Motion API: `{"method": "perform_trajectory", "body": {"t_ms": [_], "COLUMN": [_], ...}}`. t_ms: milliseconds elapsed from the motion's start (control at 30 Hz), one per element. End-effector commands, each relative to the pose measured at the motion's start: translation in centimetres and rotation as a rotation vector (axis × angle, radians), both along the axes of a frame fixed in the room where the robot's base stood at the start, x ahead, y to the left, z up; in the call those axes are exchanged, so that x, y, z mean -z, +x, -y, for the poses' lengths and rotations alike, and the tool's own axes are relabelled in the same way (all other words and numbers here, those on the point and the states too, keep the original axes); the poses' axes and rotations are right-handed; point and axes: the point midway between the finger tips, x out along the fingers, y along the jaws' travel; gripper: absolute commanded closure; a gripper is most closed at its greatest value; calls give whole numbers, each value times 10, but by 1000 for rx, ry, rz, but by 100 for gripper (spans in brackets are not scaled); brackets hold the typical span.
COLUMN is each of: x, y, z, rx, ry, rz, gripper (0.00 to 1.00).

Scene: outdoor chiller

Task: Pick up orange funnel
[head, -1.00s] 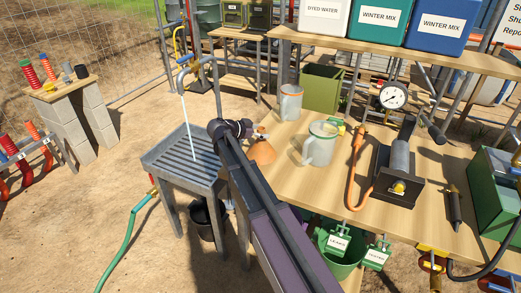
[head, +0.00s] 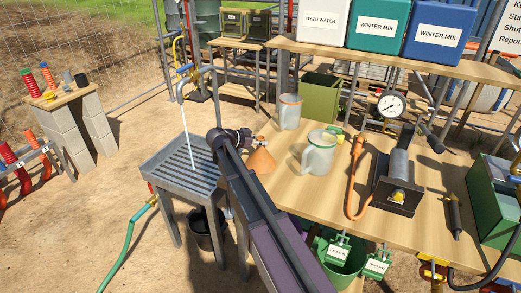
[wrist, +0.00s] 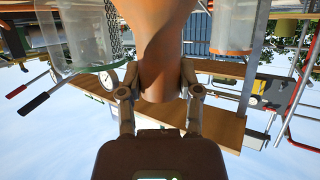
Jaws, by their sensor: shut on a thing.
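The orange funnel (head: 261,159) is at the left end of the wooden table, wide end down, just left of the clear jug. In the head view I cannot tell whether its rim touches the table. My gripper (head: 258,138) is at its narrow top, partly hidden by my dark arm. In the wrist view, which is upside down, the funnel (wrist: 162,50) fills the upper middle. The two fingers of my gripper (wrist: 160,92) are shut on its narrow spout, one on each side.
The clear jug (head: 319,153) stands close on the funnel's right, with a clear beaker (head: 289,112) behind. A pump with a gauge (head: 391,104) and an orange hose (head: 355,180) are farther right. A metal sink (head: 180,165) with running water is at left.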

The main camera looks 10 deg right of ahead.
Motion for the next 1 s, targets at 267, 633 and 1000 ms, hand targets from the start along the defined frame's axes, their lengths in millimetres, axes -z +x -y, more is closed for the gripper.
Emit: {"method": "perform_trajectory", "body": {"t_ms": [267, 633, 1000], "x": [-7, -37, -43], "y": [0, 0, -79], "z": [0, 0, -24], "rx": [0, 1, -1], "ry": [1, 0, 0], "rz": [0, 0, 0], "gripper": [100, 100, 100]}}
